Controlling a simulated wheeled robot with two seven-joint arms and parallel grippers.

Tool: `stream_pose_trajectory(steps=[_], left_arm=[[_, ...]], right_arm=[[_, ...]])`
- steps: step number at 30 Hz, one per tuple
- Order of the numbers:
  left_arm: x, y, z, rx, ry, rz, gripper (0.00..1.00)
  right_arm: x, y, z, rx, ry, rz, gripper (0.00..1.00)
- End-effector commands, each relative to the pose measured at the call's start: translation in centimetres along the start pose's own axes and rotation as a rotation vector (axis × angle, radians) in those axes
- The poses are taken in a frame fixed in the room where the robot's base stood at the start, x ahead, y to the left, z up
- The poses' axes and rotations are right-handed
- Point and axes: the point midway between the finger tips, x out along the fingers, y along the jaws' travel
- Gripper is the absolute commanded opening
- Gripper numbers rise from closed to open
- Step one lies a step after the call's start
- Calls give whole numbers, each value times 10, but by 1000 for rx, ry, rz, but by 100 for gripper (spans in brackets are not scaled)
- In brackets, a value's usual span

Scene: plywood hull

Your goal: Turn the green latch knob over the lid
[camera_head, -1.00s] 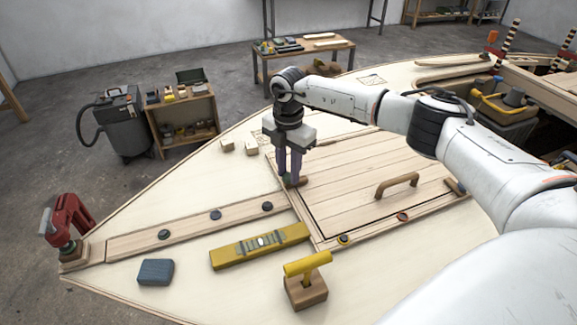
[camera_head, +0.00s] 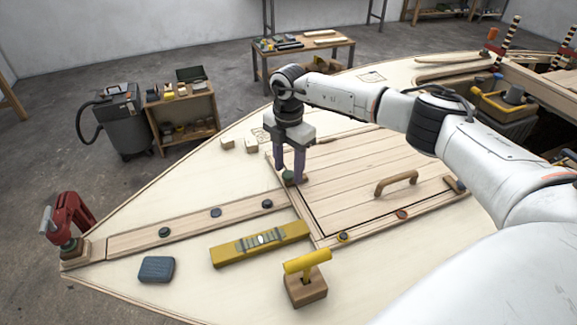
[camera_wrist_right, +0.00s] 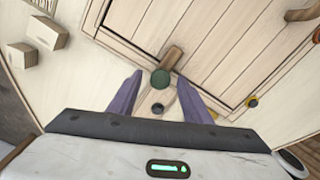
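The green latch knob (camera_head: 288,176) sits on the frame at the left corner of the plank lid (camera_head: 350,185). In the right wrist view the knob (camera_wrist_right: 160,79) shows as a dark green disc on a short brown wooden latch bar (camera_wrist_right: 173,57). The bar points away from my gripper and appears to reach over the lid's edge. My right gripper (camera_head: 288,172) points down at the knob. In the wrist view its two fingers (camera_wrist_right: 158,84) stand apart on either side of the knob, with clear gaps. My left gripper is out of view.
A wooden handle (camera_head: 397,183) stands on the lid. A yellow level (camera_head: 260,244), a yellow-handled block (camera_head: 306,280), a blue-grey block (camera_head: 157,269) and a red clamp (camera_head: 68,225) are on the deck. Two small wood blocks (camera_head: 251,144) lie beyond the lid's left corner.

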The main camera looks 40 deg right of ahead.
Motion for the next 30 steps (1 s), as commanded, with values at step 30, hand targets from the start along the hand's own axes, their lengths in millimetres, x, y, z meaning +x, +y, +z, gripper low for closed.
stream_pose_trajectory(steps=[30], left_arm=[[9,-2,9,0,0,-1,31]], right_arm=[[-103,0,0,0,0,-1,45]])
